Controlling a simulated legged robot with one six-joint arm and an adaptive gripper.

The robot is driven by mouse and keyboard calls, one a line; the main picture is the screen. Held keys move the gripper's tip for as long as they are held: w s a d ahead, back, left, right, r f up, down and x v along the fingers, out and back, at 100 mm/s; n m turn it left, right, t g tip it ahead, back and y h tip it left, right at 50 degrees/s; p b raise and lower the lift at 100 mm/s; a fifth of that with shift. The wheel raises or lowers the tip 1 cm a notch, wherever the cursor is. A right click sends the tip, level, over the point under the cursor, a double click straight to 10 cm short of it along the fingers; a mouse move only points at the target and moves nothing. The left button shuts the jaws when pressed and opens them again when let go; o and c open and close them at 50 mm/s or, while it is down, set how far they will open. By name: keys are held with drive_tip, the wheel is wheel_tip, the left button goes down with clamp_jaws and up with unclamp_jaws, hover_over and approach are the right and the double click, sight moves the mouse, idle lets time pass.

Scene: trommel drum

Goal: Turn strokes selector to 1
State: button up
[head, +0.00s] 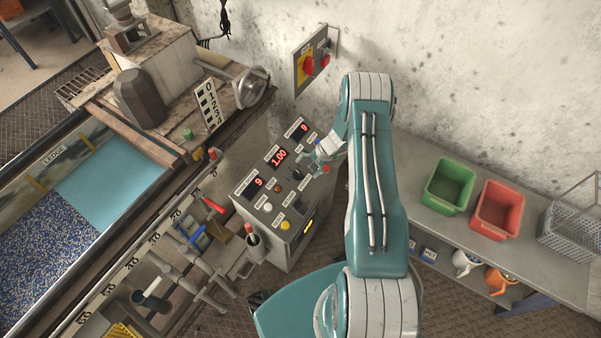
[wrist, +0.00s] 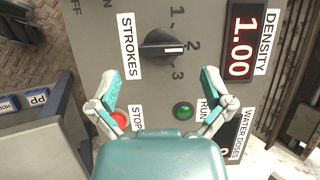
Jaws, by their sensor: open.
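In the wrist view the strokes selector (wrist: 163,45) is a black knob on the grey panel (wrist: 140,15), beside the STROKES label. Its white pointer line points right, at the 2 (wrist: 195,45). The 1 (wrist: 177,11) is above and the 3 (wrist: 178,75) below. My gripper (wrist: 159,82) is open and empty, with its two teal fingers on either side, below the knob and apart from it. In the head view my gripper (head: 322,152) is over the upper right part of the control box (head: 285,233).
A red STOP button (wrist: 120,119) and a green RUN button (wrist: 183,111) sit near the fingers. The density display (wrist: 242,42) reads 1.00. A wall switch (head: 309,64), a green bin (head: 450,186) and a red bin (head: 497,210) are nearby.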

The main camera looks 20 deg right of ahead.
sight(300, 174)
drive_tip(key=shift+x, duration=1.95)
drive_tip(key=c, duration=1.1)
drive_tip(key=shift+n, duration=0.3)
drive_tip(key=shift+c, duration=0.2)
drive_tip(key=n+h, duration=0.1)
drive_tip(key=n, duration=0.1)
drive_tip(key=n+g, duration=0.1)
drive_tip(key=n, duration=0.2)
drive_tip(key=shift+a+h, duration=0.2)
drive_tip(key=shift+h, duration=0.2)
drive_tip(key=n+h, duration=0.1)
drive_tip(key=n, duration=0.1)
drive_tip(key=n+h, duration=0.1)
drive_tip(key=n, duration=0.2)
drive_tip(key=shift+s+n+g, duration=0.15)
drive_tip(key=shift+n+g, duration=0.15)
drive_tip(key=shift+g, duration=0.1)
